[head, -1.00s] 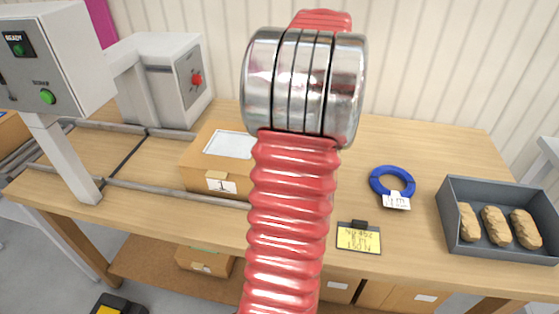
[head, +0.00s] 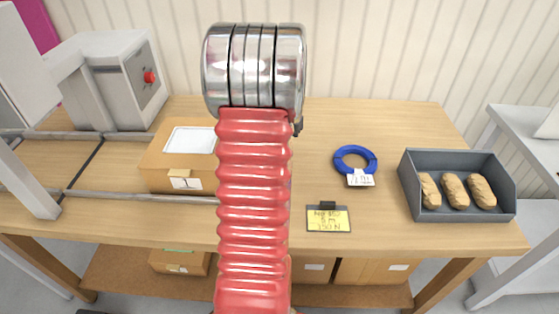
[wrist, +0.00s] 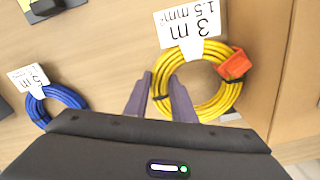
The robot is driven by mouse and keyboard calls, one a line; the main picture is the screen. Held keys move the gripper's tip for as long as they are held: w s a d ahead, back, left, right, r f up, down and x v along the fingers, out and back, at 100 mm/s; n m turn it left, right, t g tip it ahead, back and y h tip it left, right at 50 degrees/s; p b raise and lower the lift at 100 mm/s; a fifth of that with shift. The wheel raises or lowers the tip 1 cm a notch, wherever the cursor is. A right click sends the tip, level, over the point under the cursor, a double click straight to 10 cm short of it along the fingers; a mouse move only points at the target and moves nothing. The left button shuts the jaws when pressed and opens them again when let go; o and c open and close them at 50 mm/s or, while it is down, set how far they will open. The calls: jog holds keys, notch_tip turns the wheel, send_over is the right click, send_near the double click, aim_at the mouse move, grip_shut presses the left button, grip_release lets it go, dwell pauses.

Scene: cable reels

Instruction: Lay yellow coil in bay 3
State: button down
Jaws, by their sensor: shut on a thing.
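The yellow coil (wrist: 212,92) shows in the wrist view with a white tag (wrist: 188,25) reading 3 m, 1.5 mm² and an orange piece (wrist: 234,64) on its right side. My gripper (wrist: 163,92) has its two dark fingers at the coil's left part and is shut on it. How high the coil is above the table is hard to tell. In the head view my red arm hides the gripper and coil. A cardboard box marked 1 (head: 180,181) stands left of the arm. I cannot make out a bay marked 3.
A blue coil (head: 340,164) with a white tag lies on the bench, right of the arm. A yellow label card (head: 328,219) lies nearer. A grey tray (head: 409,188) with several brown lumps is at the right. A grey machine (head: 118,85) and rails stand left. Cardboard boxes sit below.

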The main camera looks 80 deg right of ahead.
jog(key=shift+f, duration=1.85)
jog(key=c, duration=1.5)
grip_release()
jog(key=shift+f, duration=0.1)
notch_tip(320, 180, up, 12)
jog(key=shift+f, duration=0.1)
jog(key=shift+r, duration=0.2)
